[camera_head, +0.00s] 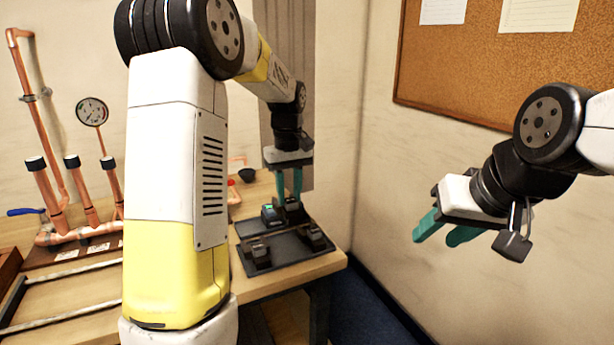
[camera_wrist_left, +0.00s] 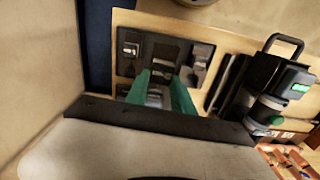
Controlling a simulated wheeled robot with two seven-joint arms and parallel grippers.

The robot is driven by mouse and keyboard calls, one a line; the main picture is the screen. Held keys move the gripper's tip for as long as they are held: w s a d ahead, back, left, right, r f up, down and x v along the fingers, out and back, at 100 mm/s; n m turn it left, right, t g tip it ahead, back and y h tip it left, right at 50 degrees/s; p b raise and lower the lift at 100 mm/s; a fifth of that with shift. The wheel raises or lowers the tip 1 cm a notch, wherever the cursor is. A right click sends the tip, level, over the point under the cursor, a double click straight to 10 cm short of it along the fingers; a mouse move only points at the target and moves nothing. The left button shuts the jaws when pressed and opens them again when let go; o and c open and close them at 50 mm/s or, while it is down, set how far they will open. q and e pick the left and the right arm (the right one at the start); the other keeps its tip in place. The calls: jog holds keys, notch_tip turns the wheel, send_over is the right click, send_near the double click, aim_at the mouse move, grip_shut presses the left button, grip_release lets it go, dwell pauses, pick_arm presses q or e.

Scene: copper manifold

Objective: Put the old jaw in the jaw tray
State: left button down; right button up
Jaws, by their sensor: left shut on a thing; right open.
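My left gripper (camera_head: 289,196) points down over the back part of the dark jaw tray (camera_head: 285,262) on the bench. Its teal fingers are closed on a small dark block, which I take to be the old jaw (camera_wrist_left: 155,94). In the left wrist view the block sits between the fingertips, above the tray (camera_wrist_left: 165,58); I cannot tell whether it touches the tray floor. Other dark jaws lie in the tray, a left one (camera_head: 258,254) and a right one (camera_head: 316,238). My right gripper (camera_head: 433,238) is open and empty, in the air right of the bench.
A press tool with a green display (camera_wrist_left: 268,95) stands beside the tray. A copper manifold (camera_head: 85,222) with a gauge (camera_head: 92,111) is at the left. A wall and cork board (camera_head: 500,65) bound the right side.

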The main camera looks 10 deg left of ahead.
pick_arm(q)
jog(key=f, duration=0.2)
jog(key=a, duration=0.1)
jog(key=shift+s+f+n, duration=0.25)
jog(key=shift+f+n, duration=0.05)
jog(key=shift+f, duration=0.1)
jog(key=shift+a+f, duration=0.1)
jog(key=shift+f, duration=2.35)
jog(key=shift+f, duration=1.85)
jog(key=c, duration=0.6)
grip_release()
jog(key=shift+r, duration=0.1)
jog(key=shift+r, duration=3.9)
